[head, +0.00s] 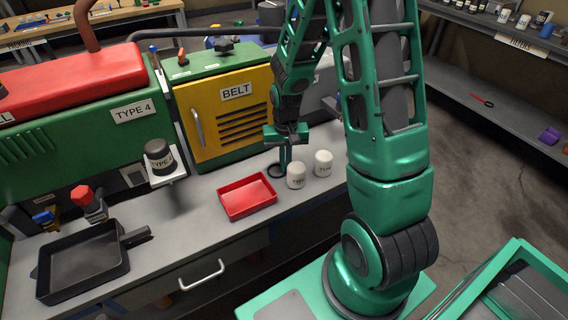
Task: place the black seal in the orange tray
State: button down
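The black seal (270,173) is a thin dark ring on the grey bench, just behind the tray's right corner. My gripper (285,162) points down at the ring, with its fingertips at or just above the ring's right side. Whether the fingers touch or hold the ring cannot be told, and neither can the gap between them. The tray (232,213) looks red rather than orange. It is shallow, rectangular and empty, and lies on the bench to the front left of the ring.
Two white canisters (296,176) (323,163) stand right of the tray, close to my gripper. A yellow BELT cabinet (220,110) rises behind. A dark canister (159,156) sits on a white stand at left. A black pan (82,262) lies at front left.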

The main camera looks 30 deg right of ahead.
jog(key=shift+s+f, duration=0.15)
jog(key=shift+f, duration=0.1)
